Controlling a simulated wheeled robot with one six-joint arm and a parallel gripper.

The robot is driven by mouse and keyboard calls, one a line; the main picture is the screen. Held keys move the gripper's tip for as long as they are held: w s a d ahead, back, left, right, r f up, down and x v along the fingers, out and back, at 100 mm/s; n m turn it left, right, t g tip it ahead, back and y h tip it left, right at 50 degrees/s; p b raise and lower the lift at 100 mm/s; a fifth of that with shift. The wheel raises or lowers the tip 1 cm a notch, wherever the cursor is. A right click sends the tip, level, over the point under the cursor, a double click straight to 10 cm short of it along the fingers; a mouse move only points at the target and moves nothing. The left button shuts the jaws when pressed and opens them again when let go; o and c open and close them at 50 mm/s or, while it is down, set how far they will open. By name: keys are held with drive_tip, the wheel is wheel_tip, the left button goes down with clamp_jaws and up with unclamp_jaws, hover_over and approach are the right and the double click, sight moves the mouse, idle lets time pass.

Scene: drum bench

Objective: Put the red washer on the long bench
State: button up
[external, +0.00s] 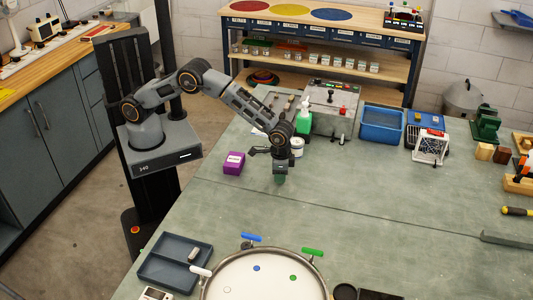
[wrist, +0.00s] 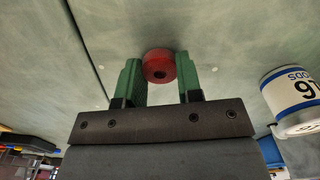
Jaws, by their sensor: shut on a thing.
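The red washer (wrist: 159,62) is a thick disc with a dark hole in its middle. In the wrist view it sits between the green fingertips of my gripper (wrist: 160,72), which touch it on both sides; my gripper is shut on it. In the external view my gripper (external: 280,179) points down, low over the green-topped bench (external: 340,215). The washer is not discernible there. I cannot tell whether it touches the bench top. Which bench counts as the long bench is not marked.
A purple box (external: 233,163) stands left of my gripper, and a white labelled tub (external: 297,147) is close behind it. A drum (external: 262,277) and a grey tray (external: 173,262) are at the front. A wooden-topped bench (external: 373,18) with coloured discs stands behind. The middle right is clear.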

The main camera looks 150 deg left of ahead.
drive_tip(key=shift+f, duration=0.15)
drive_tip(key=shift+f, duration=0.15)
drive_tip(key=o, duration=0.9)
drive_tip(key=shift+o, duration=0.2)
